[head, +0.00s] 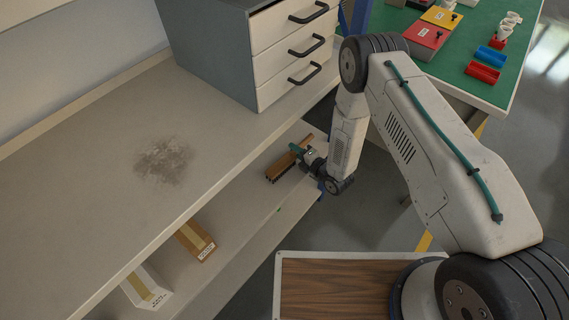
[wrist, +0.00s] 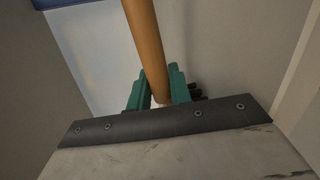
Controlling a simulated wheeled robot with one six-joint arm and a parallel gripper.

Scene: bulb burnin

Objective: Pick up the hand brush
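The hand brush (head: 282,166), with a wooden body and dark bristles, is at the lower shelf under the bench top in the head view. Its light brown wooden handle (wrist: 148,40) runs down between the green fingers in the wrist view. My gripper (head: 298,151) is at the brush. In the wrist view, the fingers of my gripper (wrist: 160,88) sit on both sides of the handle and appear closed against it, with no clear gap. The bristles are out of the wrist view. I cannot tell whether the brush touches the shelf.
The bench top (head: 90,150) overhangs the lower shelf (head: 250,205). A grey drawer cabinet (head: 215,55) stands on the bench. Two boxes, one brown (head: 194,240) and one white (head: 146,286), lie on the shelf to the left. A green-topped table (head: 455,60) is at the right.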

